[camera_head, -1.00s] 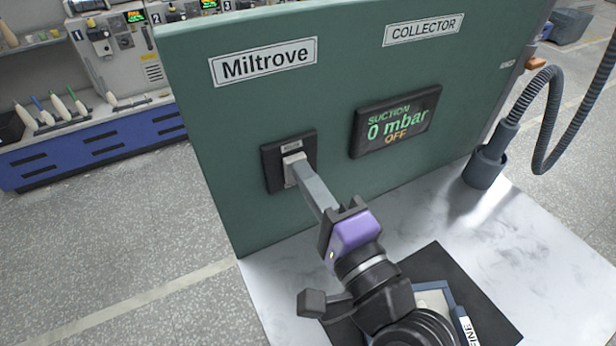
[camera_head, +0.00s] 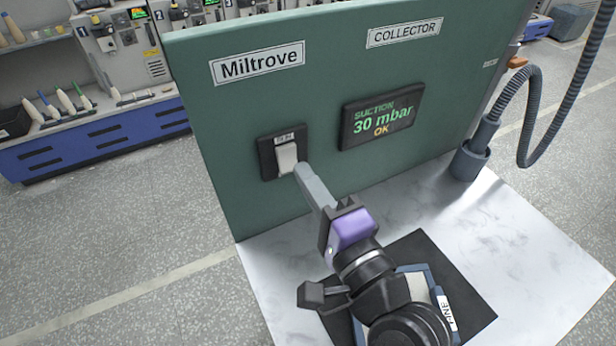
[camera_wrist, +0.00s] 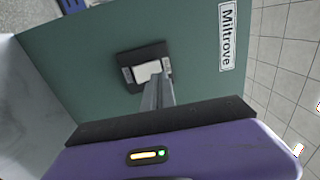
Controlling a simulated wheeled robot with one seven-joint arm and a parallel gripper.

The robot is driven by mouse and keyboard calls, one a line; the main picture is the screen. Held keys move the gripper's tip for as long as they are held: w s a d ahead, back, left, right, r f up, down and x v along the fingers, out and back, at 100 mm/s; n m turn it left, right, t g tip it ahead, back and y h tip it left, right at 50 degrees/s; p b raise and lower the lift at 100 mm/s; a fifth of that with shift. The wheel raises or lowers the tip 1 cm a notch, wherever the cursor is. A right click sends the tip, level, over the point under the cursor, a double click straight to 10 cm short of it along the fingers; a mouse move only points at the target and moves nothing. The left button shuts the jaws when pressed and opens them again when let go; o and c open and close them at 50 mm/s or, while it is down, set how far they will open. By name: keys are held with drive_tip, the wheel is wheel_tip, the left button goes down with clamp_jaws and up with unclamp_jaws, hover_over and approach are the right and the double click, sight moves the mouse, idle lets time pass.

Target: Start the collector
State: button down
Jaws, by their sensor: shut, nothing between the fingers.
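The collector is a green cabinet (camera_head: 225,190) with a "COLLECTOR" label (camera_head: 404,32). A white rocker switch (camera_head: 287,158) in a black plate sits on its front; it also shows in the wrist view (camera_wrist: 147,71). The display (camera_head: 382,117) reads "SUCTION 30 mbar OK" in green and yellow. My gripper (camera_head: 302,170) is shut and empty. Its fingertips are at the lower right edge of the switch; whether they touch it I cannot tell. In the wrist view the shut fingers (camera_wrist: 158,92) reach to the switch plate and hide part of it.
A grey hose (camera_head: 533,120) stands in a round holder (camera_head: 468,163) at the right of the marbled white table (camera_head: 510,220). A black mat (camera_head: 470,290) with a blue-edged tray (camera_head: 436,290) lies under my arm. A blue workbench (camera_head: 90,140) stands at the back left.

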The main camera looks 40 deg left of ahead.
drive_tip(key=r+b+v, duration=0.1)
drive_tip(key=v, duration=0.9)
drive_tip(key=shift+r+b, duration=0.3)
drive_tip(key=shift+r, duration=0.1)
